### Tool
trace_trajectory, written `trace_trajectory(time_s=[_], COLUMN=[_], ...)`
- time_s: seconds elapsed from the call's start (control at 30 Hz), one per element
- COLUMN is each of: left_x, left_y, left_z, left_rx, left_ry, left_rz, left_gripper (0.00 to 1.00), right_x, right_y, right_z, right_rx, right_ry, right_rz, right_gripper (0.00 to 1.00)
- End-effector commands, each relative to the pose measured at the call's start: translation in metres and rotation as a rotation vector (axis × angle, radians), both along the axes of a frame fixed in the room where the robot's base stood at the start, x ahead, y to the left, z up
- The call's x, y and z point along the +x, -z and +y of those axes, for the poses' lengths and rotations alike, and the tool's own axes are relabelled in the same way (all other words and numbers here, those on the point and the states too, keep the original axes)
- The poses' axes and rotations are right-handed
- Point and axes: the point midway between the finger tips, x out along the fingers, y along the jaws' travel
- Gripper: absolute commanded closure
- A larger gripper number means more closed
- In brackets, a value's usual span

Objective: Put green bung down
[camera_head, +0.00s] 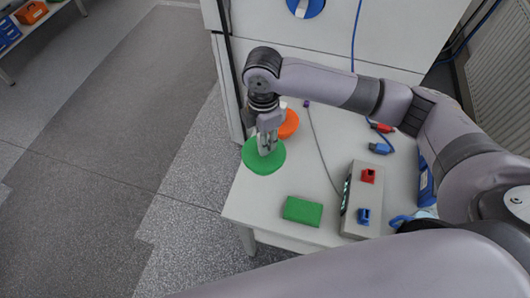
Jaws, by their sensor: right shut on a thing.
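The green bung (264,165) is a round, flat green piece near the left edge of the white table. My right gripper (267,143) reaches down over it from above, with its fingers shut on its upper middle. The fingers hide part of the bung's top. I cannot tell whether the bung rests on the table or is held slightly above it. My left gripper is not in view.
An orange round piece (289,124) is just behind the bung. A green block (303,211) lies near the table's front, left of a grey device (365,200) with red and blue plugs. Cables and connectors (380,148) lie at the right. The table (262,205) is bare between bung and block.

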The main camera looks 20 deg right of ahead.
Motion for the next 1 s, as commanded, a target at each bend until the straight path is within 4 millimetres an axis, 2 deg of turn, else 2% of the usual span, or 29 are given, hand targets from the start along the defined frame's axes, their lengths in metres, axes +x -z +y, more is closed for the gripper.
trace_trajectory(time_s=[0.1,0.2,0.37,0.6,0.73,1.0], left_x=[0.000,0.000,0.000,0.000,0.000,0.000], left_y=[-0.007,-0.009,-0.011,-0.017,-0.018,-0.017], left_z=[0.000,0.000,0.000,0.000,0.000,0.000], left_rx=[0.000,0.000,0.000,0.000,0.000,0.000], left_ry=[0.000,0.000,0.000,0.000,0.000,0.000], left_rz=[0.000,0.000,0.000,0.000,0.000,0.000], left_gripper=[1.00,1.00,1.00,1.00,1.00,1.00], right_x=[-0.001,0.000,0.001,0.000,0.000,0.001], right_y=[0.025,0.040,0.052,0.085,0.094,0.095], right_z=[0.001,0.001,0.001,0.001,0.001,0.001], right_rx=[0.002,0.001,0.002,0.002,0.003,0.003], right_ry=[0.000,-0.001,0.000,0.001,-0.001,-0.001], right_rz=[0.002,0.000,-0.002,0.000,-0.003,-0.003], right_gripper=[1.00,1.00,1.00,1.00,1.00,1.00])
